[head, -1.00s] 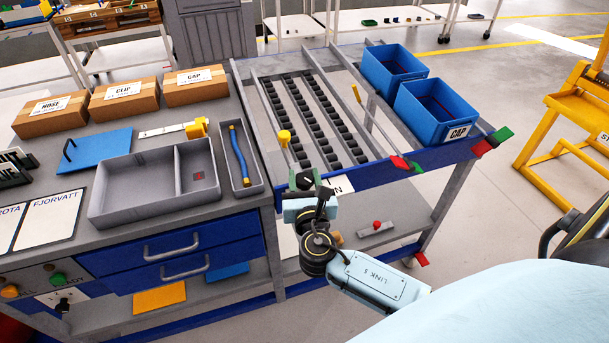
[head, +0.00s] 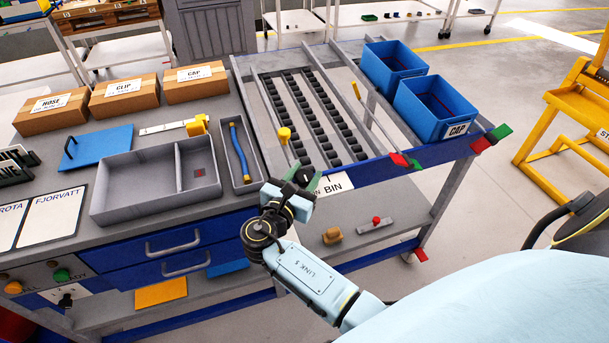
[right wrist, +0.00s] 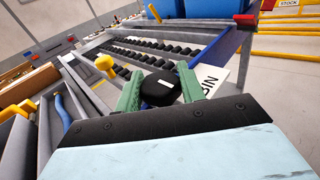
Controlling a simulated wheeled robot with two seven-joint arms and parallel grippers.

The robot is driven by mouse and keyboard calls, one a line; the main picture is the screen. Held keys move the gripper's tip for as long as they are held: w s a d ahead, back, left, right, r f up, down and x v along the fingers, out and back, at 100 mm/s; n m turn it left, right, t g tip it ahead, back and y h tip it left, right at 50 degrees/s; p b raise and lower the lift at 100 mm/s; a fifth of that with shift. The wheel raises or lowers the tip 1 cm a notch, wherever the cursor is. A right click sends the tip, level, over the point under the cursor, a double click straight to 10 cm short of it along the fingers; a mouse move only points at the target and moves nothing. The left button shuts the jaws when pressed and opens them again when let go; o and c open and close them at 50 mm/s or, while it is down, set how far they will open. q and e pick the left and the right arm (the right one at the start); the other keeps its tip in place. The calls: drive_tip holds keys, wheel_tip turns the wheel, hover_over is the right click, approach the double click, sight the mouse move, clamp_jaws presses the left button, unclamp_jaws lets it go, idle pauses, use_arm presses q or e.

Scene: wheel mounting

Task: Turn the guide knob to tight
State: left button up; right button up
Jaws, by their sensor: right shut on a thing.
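The guide knob is black with a white mark on top (right wrist: 160,90) and sits at the front edge of the roller rack. In the right wrist view, my right gripper (right wrist: 158,88) has its green fingers on either side of the knob, shut on it. In the head view, my right gripper (head: 304,177) is at the rack's front left corner, and its fingers and wrist hide most of the knob. I cannot read the knob's tight or loose marking. My left gripper is not in view.
The roller rack (head: 312,110) has a yellow-topped post (head: 284,135) close behind my gripper. Blue bins (head: 436,108) stand at the right. A grey tray (head: 130,205) and a slot with a blue hose (head: 240,152) lie left.

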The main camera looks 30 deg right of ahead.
idle(0.3)
drive_tip(key=o, duration=0.9)
drive_tip(key=shift+o, duration=0.2)
drive_tip(key=v, duration=1.3)
drive_tip(key=shift+a, duration=0.2)
